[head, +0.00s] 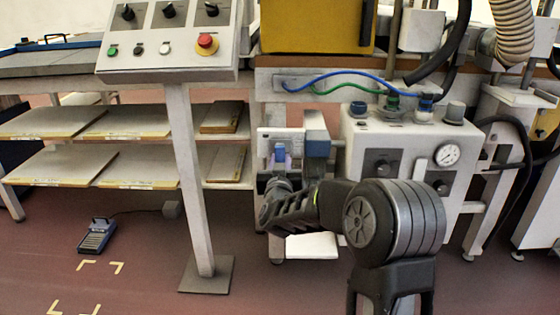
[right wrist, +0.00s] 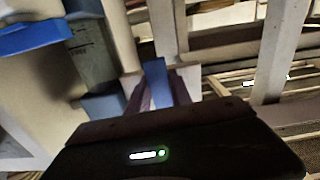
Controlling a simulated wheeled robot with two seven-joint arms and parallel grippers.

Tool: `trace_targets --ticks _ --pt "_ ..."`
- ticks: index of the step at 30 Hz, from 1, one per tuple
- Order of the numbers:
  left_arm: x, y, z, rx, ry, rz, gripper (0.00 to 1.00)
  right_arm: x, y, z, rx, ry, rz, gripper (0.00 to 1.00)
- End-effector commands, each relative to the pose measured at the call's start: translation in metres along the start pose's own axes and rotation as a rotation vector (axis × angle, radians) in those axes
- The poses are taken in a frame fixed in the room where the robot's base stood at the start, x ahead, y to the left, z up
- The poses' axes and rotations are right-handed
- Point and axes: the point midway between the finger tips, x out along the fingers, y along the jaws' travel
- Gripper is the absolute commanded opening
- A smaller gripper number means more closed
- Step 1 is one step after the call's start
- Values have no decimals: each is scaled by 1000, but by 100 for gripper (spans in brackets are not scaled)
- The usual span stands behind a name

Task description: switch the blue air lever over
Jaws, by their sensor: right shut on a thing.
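The blue air lever (head: 280,152) stands upright on a pale unit at the left of the white air cabinet in the head view. In the right wrist view the lever (right wrist: 155,76) sticks up between my two fingers. My right gripper (head: 279,168) is shut on it, and the gripper also shows in the right wrist view (right wrist: 160,90). The lower part of the lever is hidden by the fingers. My left gripper is in neither view.
The white cabinet (head: 365,150) with a gauge (head: 447,155) stands right of the lever. A control panel (head: 165,62) on a post (head: 194,170) stands to its left, with shelves of boards behind. A foot pedal (head: 96,236) lies on the otherwise open floor.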

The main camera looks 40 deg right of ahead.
Motion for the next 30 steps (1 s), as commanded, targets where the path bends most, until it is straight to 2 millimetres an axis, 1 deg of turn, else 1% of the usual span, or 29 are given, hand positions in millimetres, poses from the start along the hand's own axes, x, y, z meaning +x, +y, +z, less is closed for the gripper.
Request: trace_targets --ticks 1,5,11,18,30 --pt "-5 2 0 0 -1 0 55 0 0 -2 -18 0 -1 0" --pt "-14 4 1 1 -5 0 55 0 3 -3 -81 -2 0 0" --pt "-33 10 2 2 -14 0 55 0 7 -6 -226 -2 -1 0" --pt "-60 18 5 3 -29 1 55 0 13 -8 -447 -2 -2 0" --pt "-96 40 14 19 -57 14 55 0 23 -15 -828 -1 -2 0"
